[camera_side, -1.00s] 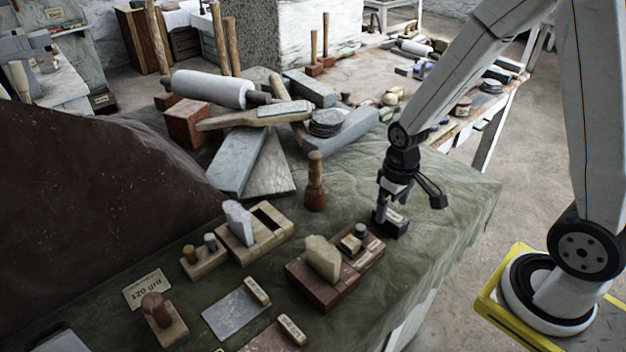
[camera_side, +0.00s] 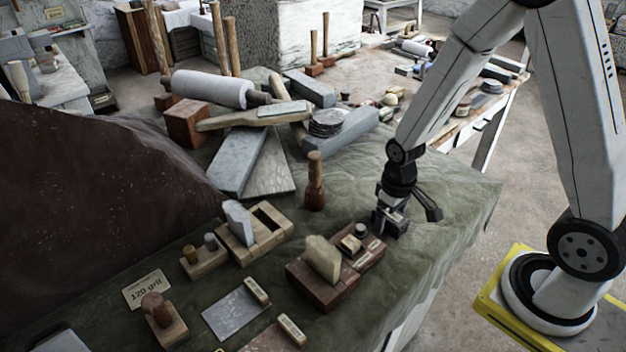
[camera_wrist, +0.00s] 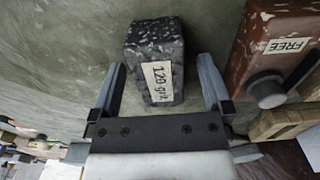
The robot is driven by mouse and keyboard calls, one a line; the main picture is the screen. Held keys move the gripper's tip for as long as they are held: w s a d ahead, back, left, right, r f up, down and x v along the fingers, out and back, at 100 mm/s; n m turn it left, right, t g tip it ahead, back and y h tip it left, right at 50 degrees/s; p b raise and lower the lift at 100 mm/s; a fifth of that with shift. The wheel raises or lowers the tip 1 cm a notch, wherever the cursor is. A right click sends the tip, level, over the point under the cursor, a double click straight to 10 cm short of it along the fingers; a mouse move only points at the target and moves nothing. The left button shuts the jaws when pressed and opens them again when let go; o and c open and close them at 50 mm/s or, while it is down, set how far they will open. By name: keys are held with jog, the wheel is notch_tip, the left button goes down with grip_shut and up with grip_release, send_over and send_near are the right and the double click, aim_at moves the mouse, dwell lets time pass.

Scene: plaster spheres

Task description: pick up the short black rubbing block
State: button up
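The short black rubbing block (camera_wrist: 154,45) is dark and speckled, with a pale "120 grit" label on its near end in the wrist view. In the side view the block (camera_side: 398,230) sits on the green cloth, partly hidden by my gripper (camera_side: 388,216). In the wrist view my gripper (camera_wrist: 161,78) is open. One finger is to the left of the block and one to the right, with a gap on both sides. I cannot tell how far down the block the fingertips reach.
A red-brown wooden holder marked "FREE" (camera_wrist: 272,38) stands close right of the block in the wrist view. In the side view it carries a cream stone (camera_side: 322,258). A wooden mallet (camera_side: 315,185) stands behind. The cloth (camera_side: 455,205) to the right is bare.

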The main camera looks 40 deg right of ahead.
grip_shut()
jog(key=shift+r, duration=0.15)
jog(key=shift+r, duration=4.9)
jog(key=c, duration=0.6)
grip_release()
grip_shut()
